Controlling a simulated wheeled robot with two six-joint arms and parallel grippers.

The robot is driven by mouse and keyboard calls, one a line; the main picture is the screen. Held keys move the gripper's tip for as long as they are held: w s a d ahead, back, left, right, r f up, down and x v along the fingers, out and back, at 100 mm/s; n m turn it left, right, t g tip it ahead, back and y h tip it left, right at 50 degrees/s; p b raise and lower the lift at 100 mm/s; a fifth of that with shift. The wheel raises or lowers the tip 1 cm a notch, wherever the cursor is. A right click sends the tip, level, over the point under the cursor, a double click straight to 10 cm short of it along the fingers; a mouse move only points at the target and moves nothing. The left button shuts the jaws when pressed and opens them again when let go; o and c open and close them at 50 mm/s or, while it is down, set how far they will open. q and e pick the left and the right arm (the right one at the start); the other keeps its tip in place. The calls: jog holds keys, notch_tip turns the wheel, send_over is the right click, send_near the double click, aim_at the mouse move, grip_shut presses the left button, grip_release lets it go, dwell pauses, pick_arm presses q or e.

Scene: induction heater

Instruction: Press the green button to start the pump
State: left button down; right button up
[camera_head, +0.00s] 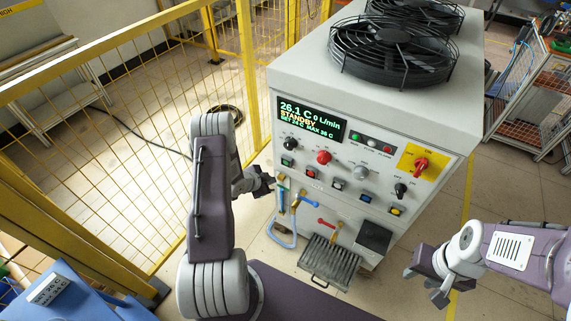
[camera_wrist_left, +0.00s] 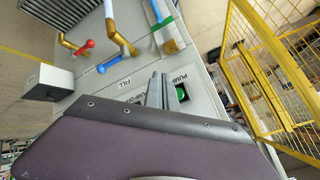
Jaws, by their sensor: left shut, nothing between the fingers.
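The green button (camera_head: 287,161) is at the left end of the row of square buttons on the white machine's front panel. In the left wrist view the green button (camera_wrist_left: 182,93) sits just right of my closed fingers, beside a label reading PUMP. My left gripper (camera_head: 270,182) is shut and empty, in front of the panel's left edge, a little below and left of the button. In the left wrist view its fingers (camera_wrist_left: 160,88) partly cover the panel; contact cannot be told. My right gripper (camera_head: 426,286) is open and empty, low at the right, away from the machine.
The display (camera_head: 311,121) reads 26.1 C, 0 L/min and STANDBY. A red button (camera_head: 311,173), other buttons and knobs are close by. Pipes with coloured valve handles (camera_head: 297,203) are below. A yellow mesh fence (camera_head: 110,130) stands at the left.

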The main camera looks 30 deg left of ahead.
aim_at(287, 162)
pick_arm(q)
jog(key=w+b, duration=0.1)
jog(key=w, duration=0.5)
jog(key=shift+w+d, duration=0.3)
jog(key=shift+w, duration=0.1)
jog(key=shift+w, duration=0.1)
dwell(1.6)
jog(key=shift+w, duration=0.3)
jog(key=shift+w+d, duration=0.1)
jog(key=shift+w, duration=0.4)
dwell(0.8)
jog(key=shift+s, duration=0.85)
